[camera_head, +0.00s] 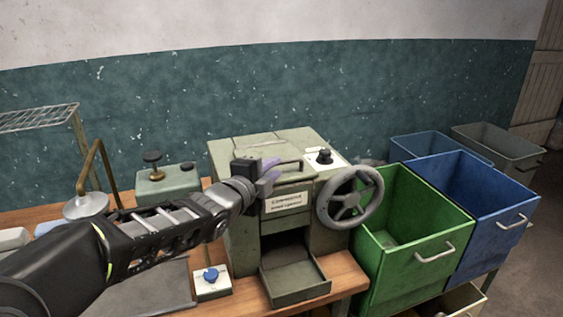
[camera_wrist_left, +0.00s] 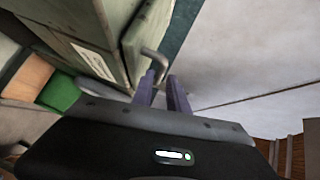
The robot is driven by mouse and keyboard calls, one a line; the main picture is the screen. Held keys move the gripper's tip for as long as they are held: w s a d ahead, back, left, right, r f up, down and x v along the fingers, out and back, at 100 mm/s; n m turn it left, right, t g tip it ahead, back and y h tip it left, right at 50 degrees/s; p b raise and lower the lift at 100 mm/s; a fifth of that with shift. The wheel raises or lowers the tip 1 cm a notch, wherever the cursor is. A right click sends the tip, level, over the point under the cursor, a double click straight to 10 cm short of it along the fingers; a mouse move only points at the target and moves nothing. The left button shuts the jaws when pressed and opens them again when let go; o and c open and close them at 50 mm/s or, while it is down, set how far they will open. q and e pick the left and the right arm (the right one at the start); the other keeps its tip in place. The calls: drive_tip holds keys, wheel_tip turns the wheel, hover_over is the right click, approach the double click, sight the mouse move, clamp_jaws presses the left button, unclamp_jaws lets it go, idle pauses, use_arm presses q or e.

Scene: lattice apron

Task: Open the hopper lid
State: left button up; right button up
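The hopper is a grey-green machine (camera_head: 240,207) on the wooden bench, with a flat lid (camera_head: 262,146) on top that lies closed. A bar handle (camera_head: 287,164) runs along the lid's front edge; one bent end of the handle (camera_wrist_left: 158,62) shows in the left wrist view. My left gripper (camera_head: 270,168) is at the handle's left end, with purple fingers. In the left wrist view the fingers (camera_wrist_left: 162,88) stand apart with a gap, and the handle end is right at their tips. I cannot tell whether they touch it. My right gripper is out of view.
A handwheel (camera_head: 350,197) sticks out on the machine's right side, beside a black knob (camera_head: 324,156). An open tray (camera_head: 295,282) juts out below. Green (camera_head: 410,225) and blue (camera_head: 490,205) bins stand to the right. A blue-button box (camera_head: 212,282) sits under my left arm.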

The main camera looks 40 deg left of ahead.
sight(280, 164)
use_arm(q)
drive_tip(key=x, duration=0.5)
drive_tip(key=shift+p, duration=0.4)
clamp_jaws()
idle(1.0)
